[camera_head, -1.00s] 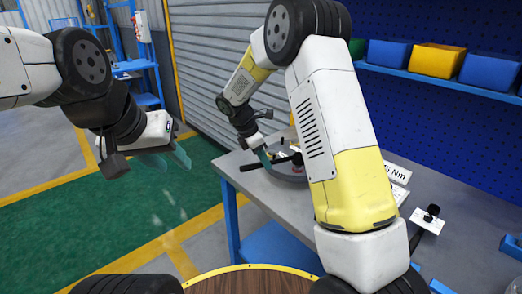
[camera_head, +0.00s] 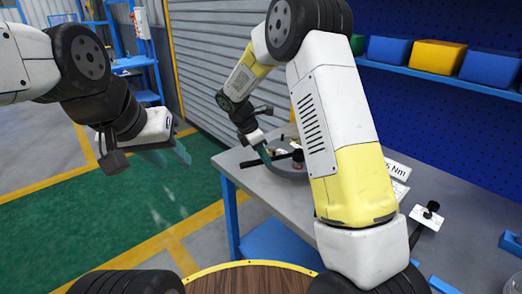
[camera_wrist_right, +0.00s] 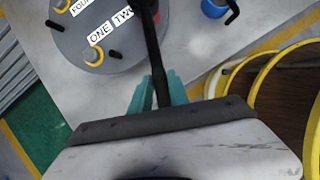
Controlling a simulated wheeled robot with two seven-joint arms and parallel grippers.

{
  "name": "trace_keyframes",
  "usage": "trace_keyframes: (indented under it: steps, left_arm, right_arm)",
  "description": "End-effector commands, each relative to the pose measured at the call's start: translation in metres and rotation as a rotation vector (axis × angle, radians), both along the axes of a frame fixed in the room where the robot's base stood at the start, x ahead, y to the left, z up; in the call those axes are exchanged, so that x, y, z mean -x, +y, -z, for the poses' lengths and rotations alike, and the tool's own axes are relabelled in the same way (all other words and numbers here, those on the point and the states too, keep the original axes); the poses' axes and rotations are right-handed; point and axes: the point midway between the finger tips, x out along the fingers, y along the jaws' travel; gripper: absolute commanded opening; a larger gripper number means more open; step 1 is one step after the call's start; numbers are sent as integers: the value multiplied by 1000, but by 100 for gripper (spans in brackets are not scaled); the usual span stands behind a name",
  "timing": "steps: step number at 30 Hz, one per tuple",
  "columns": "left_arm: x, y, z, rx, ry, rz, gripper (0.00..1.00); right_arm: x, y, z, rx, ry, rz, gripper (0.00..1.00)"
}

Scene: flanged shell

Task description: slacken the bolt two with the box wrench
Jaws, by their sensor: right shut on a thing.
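The grey round flanged shell (camera_head: 292,176) lies on the workbench; in the right wrist view its flange (camera_wrist_right: 78,35) carries labels ONE, TWO and one partly cut off. My right gripper (camera_head: 265,155) is beside the shell. In the right wrist view its teal fingers (camera_wrist_right: 157,95) are shut on the black box wrench (camera_wrist_right: 150,45). The wrench reaches past the TWO label (camera_wrist_right: 122,14) and covers part of it. Its far end is out of frame, so bolt two and its fit are not visible. My left gripper (camera_head: 168,157) is open and empty, away from the bench.
The grey workbench (camera_head: 455,245) has a torque card (camera_head: 397,170) and a black tool with a white tag (camera_head: 427,216) to the right. A blue cup (camera_wrist_right: 214,8) with a black bent key stands near the shell. Bins (camera_head: 437,56) line a back shelf.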

Motion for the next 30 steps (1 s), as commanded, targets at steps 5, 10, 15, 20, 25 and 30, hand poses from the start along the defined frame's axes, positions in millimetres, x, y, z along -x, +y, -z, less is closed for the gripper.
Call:
trace_keyframes:
  steps: [5,10,15,20,25,30]
  left_arm:
    - [0,0,0,0,0,0,36]
    - [0,0,0,0,0,0,36]
    - [0,0,0,0,0,0,36]
    - [0,0,0,0,0,0,36]
    - [0,0,0,0,0,0,36]
    - [0,0,0,0,0,0,36]
  right_arm:
    - [0,0,2,1,-1,0,0]
    - [0,0,7,1,0,0,0]
    - [0,0,11,1,1,0,0]
    - [0,0,15,1,1,0,0]
    - [0,0,19,0,0,0,0]
    - [0,0,23,0,0,1,0]
